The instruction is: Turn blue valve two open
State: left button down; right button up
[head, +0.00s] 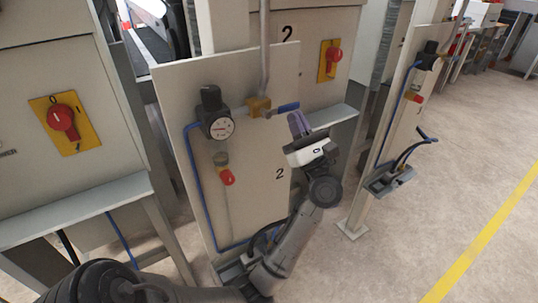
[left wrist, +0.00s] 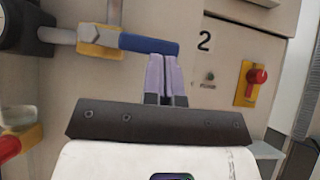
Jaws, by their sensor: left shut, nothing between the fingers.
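The blue valve handle (head: 287,107) sits on a brass valve body (head: 258,106) on the panel marked 2. It points right, roughly level, and also shows in the left wrist view (left wrist: 148,44). My left gripper (head: 297,123) is shut and empty, with its purple fingers upright. In the left wrist view its fingertips (left wrist: 161,58) are at the lower edge of the handle, near its free right end. I cannot tell whether they touch it. My right gripper is not in view.
A pressure gauge (head: 218,127) and a red-tipped fitting (head: 226,173) are left of the valve. A red rotary switch (head: 331,57) is on the cabinet behind. Another panel (head: 393,115) stands to the right. Open floor (head: 450,180) lies at the right.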

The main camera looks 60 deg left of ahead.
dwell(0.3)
pick_arm(q)
jog(key=a+f+b+v, duration=0.1)
jog(key=v, duration=0.5)
jog(key=s+f+b+v, duration=0.1)
jog(key=b+v, duration=0.1)
jog(key=v, duration=0.4)
jog(key=shift+w+f, duration=0.2)
jog(key=shift+f, duration=0.1)
jog(key=shift+a, duration=0.15)
